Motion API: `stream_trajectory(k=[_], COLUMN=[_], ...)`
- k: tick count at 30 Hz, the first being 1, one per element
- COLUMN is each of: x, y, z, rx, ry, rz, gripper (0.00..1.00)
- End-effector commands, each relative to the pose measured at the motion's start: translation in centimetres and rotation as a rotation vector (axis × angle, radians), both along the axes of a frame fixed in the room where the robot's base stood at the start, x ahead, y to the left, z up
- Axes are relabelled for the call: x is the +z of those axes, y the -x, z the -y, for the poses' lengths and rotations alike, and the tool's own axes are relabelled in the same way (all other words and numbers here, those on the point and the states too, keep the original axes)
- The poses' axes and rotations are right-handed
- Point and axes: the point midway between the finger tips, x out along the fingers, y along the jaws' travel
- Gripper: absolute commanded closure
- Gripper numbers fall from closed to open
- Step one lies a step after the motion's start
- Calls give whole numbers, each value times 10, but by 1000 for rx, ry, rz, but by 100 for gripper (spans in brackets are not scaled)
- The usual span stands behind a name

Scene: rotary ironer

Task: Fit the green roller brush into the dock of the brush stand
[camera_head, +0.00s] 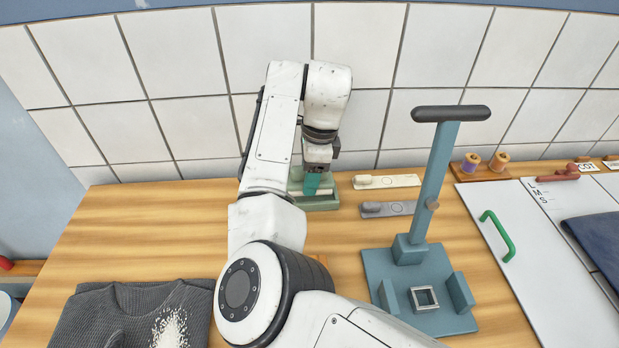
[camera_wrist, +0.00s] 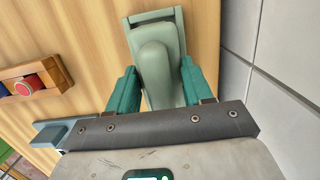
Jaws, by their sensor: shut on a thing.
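The green roller brush (camera_wrist: 156,72) is a pale green, long rounded body. In the wrist view it lies between the teal fingers of my gripper (camera_wrist: 158,66), which is shut on it. The brush stand (camera_head: 321,202) appears to be the low green open-topped box at the back of the table in the head view. Its rim shows as a darker green edge in the wrist view (camera_wrist: 180,28). My gripper (camera_head: 312,184) points down over this box. The brush is at or within the stand; I cannot tell whether it is seated. My gripper mostly hides it in the head view.
A blue post on a base (camera_head: 440,255) stands further right, beside a white board (camera_head: 530,270). A grey knit garment (camera_head: 110,318) lies front left. The tiled wall (camera_head: 360,45) is close behind.

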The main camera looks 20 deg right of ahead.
Motion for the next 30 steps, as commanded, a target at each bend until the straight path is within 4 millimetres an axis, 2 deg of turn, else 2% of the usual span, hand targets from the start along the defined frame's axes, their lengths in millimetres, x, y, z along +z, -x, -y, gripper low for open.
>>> stream_trajectory(k=[4, 16, 17, 24, 30], x=[-14, -19, -18, -18, -18], y=[0, 0, 0, 0, 0], z=[0, 0, 0, 0, 0], rx=[1, 0, 0, 0, 1], ry=[0, -1, -1, -1, -1], rz=[0, 0, 0, 0, 0], gripper=[83, 83, 47, 24, 24])
